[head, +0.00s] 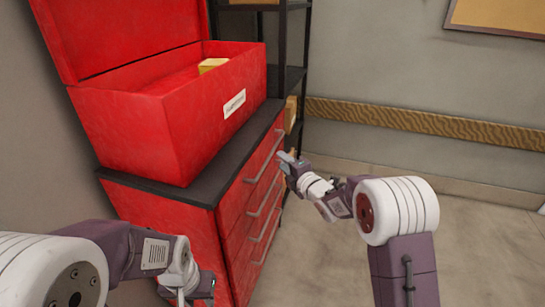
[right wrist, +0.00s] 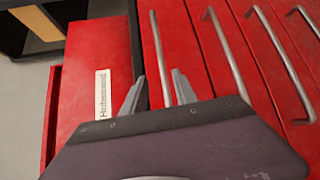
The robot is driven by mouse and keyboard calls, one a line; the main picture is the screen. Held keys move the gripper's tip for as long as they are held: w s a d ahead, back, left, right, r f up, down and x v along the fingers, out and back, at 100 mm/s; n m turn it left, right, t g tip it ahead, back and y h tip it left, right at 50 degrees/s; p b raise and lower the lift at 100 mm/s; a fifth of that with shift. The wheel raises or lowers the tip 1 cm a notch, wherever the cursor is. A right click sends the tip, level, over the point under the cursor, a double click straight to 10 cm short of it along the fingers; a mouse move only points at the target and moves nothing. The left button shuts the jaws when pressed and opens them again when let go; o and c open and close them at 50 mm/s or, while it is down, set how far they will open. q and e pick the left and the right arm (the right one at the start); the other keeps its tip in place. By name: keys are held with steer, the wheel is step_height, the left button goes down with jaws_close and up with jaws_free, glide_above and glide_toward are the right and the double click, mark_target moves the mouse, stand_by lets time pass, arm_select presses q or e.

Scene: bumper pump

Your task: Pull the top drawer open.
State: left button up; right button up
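The red drawer cabinet (head: 165,212) stands at the left in the head view, with several drawers and grey bar handles. The top drawer's handle (head: 264,157) shows at its front; it also shows in the right wrist view (right wrist: 157,50). My right gripper (head: 285,160) is at the front of the cabinet, near this handle. In the right wrist view its fingers (right wrist: 156,92) are apart, with the top handle running between them; contact is not visible. The top drawer (right wrist: 178,45) looks closed. My left gripper (head: 196,290) is low, beside the cabinet; its fingers are unclear.
An open red chest (head: 130,130) with a white label and a yellow object (head: 213,65) inside stands on the cabinet's dark top. A black shelf rack (head: 290,70) stands behind. The floor (head: 480,230) at the right is clear.

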mark_target(272, 150)
steer(key=x, duration=0.9)
steer(key=shift+w+f+p, duration=0.2)
steer(key=shift+w+p, duration=0.05)
steer(key=shift+p, duration=0.05)
jaws_close()
steer(key=shift+f, duration=0.1)
stand_by(1.0)
